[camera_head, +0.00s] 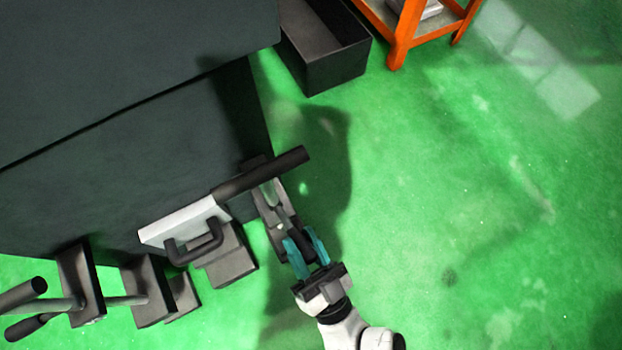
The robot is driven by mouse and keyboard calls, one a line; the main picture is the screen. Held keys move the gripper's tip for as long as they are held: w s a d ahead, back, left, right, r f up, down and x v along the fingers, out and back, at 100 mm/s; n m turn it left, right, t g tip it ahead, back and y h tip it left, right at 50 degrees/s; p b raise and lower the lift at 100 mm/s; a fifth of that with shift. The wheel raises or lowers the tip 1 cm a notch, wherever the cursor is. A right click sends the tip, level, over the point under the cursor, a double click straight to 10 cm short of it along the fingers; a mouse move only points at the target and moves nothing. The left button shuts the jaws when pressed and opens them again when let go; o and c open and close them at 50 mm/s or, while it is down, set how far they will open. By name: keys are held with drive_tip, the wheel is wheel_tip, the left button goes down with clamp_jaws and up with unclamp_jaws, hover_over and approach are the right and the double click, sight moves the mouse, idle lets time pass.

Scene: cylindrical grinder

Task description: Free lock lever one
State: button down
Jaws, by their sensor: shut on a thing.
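My gripper (299,240), with teal fingers, is at the lower middle of the head view, beside the right end of the dark machine. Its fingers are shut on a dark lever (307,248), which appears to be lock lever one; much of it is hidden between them. A dark upright bracket (271,212) stands just beyond the fingertips. A light rod runs from the bracket area towards the gripper.
A long dark bar handle (262,174) passes close above the bracket. A pale block (185,222) with a black loop handle is to the left. More dark handles (25,294) stand lower left. A dark bin (324,50) and an orange stand (408,30) are at the top. The green floor right is clear.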

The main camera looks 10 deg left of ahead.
drive_tip(key=shift+s+a+m+h, duration=0.15)
drive_tip(key=shift+m+h, duration=0.15)
drive_tip(key=c, duration=0.9)
unclamp_jaws()
drive_tip(key=p+v, duration=0.1)
drive_tip(key=v, duration=1)
drive_tip(key=shift+a+f, duration=0.2)
